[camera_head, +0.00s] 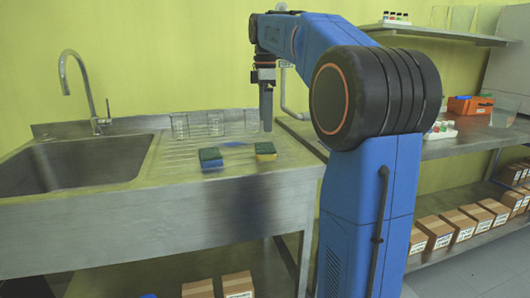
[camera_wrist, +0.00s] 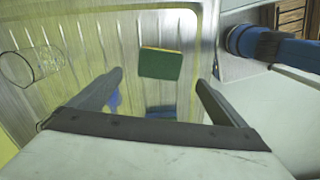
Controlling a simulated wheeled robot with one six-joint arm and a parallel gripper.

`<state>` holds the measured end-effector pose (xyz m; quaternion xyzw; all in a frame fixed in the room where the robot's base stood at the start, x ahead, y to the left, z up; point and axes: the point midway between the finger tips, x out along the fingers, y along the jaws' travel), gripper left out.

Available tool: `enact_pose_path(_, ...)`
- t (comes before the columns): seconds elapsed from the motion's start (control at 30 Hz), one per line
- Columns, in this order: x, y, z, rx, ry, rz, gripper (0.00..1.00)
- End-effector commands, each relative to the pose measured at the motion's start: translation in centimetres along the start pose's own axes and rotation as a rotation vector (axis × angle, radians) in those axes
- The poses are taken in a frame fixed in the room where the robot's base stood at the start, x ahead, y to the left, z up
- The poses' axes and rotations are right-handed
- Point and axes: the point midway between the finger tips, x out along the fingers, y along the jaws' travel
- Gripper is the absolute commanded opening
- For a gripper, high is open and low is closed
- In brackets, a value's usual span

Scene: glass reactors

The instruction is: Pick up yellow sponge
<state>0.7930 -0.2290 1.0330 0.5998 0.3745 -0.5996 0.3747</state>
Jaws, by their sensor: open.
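The yellow sponge (camera_head: 266,153), with a green top, lies on the ribbed drainboard of the steel sink. In the wrist view, it shows mostly its green face (camera_wrist: 161,65), with a thin yellow edge. My gripper (camera_head: 266,130) points down above the drainboard, over the area just behind the sponge in the head view. In the wrist view, my gripper (camera_wrist: 159,79) is open. Its two fingers are spread to the left and right, with the sponge in the gap seen between them and not gripped.
A blue sponge (camera_head: 211,165) with a green top lies left of the yellow one. Several clear glass beakers stand behind, including one (camera_head: 180,126) at the left. The sink basin (camera_head: 75,165) and tap (camera_head: 95,110) are farther left. A shelf bench (camera_head: 455,145) stands right.

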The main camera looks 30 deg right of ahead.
Motion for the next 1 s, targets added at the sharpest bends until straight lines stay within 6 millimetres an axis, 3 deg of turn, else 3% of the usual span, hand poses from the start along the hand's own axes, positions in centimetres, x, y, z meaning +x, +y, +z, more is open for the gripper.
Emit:
enact_pose_path(0.2, 3.5, 0.0, 0.0, 0.000, 0.000, -0.003, 0.96)
enact_pose_path(0.47, 5.1, 0.0, 0.0, 0.000, 0.000, -0.002, 0.96)
enact_pose_path(0.8, 9.3, 0.0, -0.1, 0.001, 0.000, -0.002, 0.96)
enact_pose_path(1.0, 10.0, 0.1, -0.1, 0.000, 0.000, 0.000, 0.96)
